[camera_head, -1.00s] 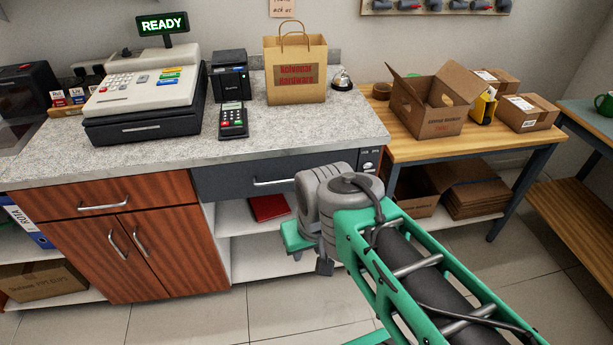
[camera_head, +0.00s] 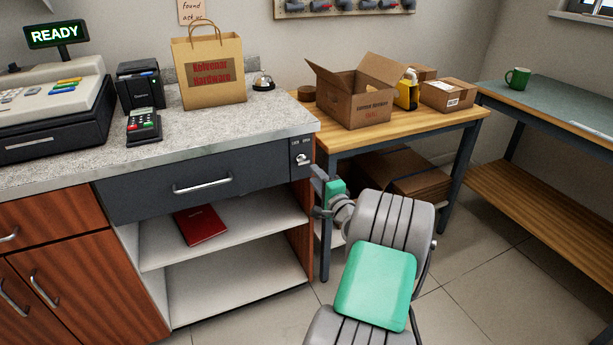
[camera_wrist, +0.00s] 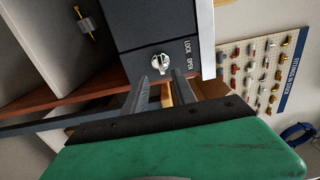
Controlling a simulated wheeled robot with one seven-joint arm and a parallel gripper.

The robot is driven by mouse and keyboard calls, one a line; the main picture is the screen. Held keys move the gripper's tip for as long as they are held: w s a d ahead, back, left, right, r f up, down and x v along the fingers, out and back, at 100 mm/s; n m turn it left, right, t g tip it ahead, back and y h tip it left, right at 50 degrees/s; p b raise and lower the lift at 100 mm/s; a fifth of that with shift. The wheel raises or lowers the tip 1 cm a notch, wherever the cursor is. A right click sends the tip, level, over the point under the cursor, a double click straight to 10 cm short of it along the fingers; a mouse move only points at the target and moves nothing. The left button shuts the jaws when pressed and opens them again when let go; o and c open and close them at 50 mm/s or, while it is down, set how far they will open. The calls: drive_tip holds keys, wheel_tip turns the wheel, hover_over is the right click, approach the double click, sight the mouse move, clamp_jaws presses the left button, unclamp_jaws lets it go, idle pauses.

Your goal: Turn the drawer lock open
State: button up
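The dark grey drawer (camera_head: 150,194) sits under the counter, shut, with a silver bar handle. At its right end is the drawer lock, a small silver knob (camera_head: 302,159) below the words LOCK and OPEN. In the wrist view the knob (camera_wrist: 161,63) shows with both words beside it; I cannot tell for certain which word it points to. My gripper (camera_head: 316,192) is just below and right of the lock in the head view. In the wrist view its two fingers (camera_wrist: 160,80) are apart and empty, with the knob just beyond the gap between their tips.
A grey counter (camera_head: 220,134) above the drawer holds a till, card reader, paper bag and bell. Open shelves (camera_head: 225,275) with a red book lie below. A wooden table (camera_head: 400,130) with cardboard boxes stands close to the right of the lock and arm.

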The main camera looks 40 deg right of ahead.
sight(304, 163)
drive_tip(key=x, duration=0.7)
drive_tip(key=shift+a+r, duration=0.1)
drive_tip(key=shift+a, duration=0.05)
clamp_jaws()
